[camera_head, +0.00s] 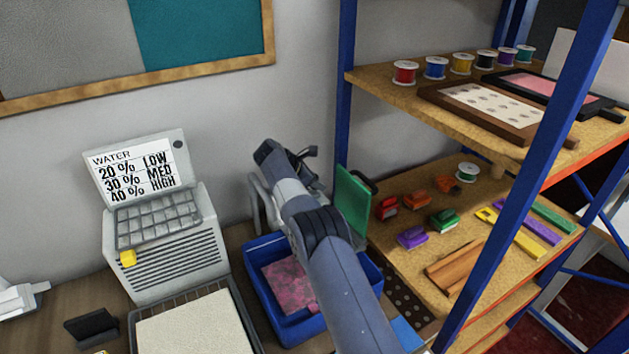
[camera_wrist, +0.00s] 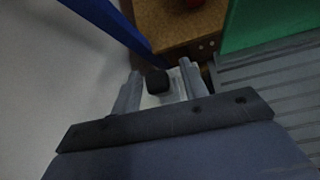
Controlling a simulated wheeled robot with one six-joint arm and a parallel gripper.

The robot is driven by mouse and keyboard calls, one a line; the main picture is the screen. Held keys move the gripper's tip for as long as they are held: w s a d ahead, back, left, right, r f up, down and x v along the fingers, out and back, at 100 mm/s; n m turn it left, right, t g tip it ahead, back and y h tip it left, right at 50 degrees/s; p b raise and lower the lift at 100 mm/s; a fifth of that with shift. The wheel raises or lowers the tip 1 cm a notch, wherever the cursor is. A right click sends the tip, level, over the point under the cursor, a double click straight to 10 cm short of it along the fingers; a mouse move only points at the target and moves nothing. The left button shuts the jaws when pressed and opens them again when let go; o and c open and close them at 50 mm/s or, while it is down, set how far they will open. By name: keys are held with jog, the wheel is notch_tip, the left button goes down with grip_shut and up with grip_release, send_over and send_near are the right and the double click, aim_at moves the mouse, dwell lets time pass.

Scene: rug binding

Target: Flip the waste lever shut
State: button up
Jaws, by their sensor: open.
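In the wrist view, my gripper (camera_wrist: 161,70) is open, with one grey finger on each side of a small black block-shaped knob (camera_wrist: 157,82). The knob stands in front of a pale surface and may be the end of the waste lever. I cannot tell whether the fingers touch it, and no lever arm can be made out. In the head view, my arm reaches toward the wall beside the blue shelf post. It hides most of what is behind it, and the fingers and any lever cannot be made out clearly there.
A green panel (camera_wrist: 270,22) and a grey ridged surface (camera_wrist: 265,85) lie close on the right in the wrist view. A blue post (camera_wrist: 108,22) and wooden shelf (camera_wrist: 178,22) stand ahead. In the head view, a blue bin (camera_head: 262,252) sits below my arm, beside a grey keypad device (camera_head: 170,265).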

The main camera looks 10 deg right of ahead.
jog(key=b+v, duration=0.2)
jog(key=v, duration=0.8)
jog(key=shift+a+r, duration=0.25)
jog(key=shift+r, duration=0.05)
jog(key=shift+s, duration=0.15)
jog(key=shift+d, duration=0.4)
jog(key=c, duration=0.3)
jog(key=d+y, duration=0.1)
jog(key=d+y+p, duration=0.1)
jog(key=d+y, duration=0.1)
jog(key=d+n+g+y, duration=0.1)
jog(key=d+y, duration=0.1)
jog(key=shift+s+d+f, duration=0.1)
jog(key=shift+s+d, duration=0.1)
jog(key=shift+s, duration=0.2)
grip_shut()
jog(key=s+d+r+y+p, duration=0.1)
jog(key=s+d+r+y, duration=0.15)
jog(key=y, duration=0.25)
jog(key=shift+t, duration=0.5)
jog(key=x, duration=0.6)
jog(key=d+x, duration=0.1)
jog(key=x, duration=0.2)
jog(key=shift+w+f, duration=0.25)
jog(key=shift+f, duration=0.15)
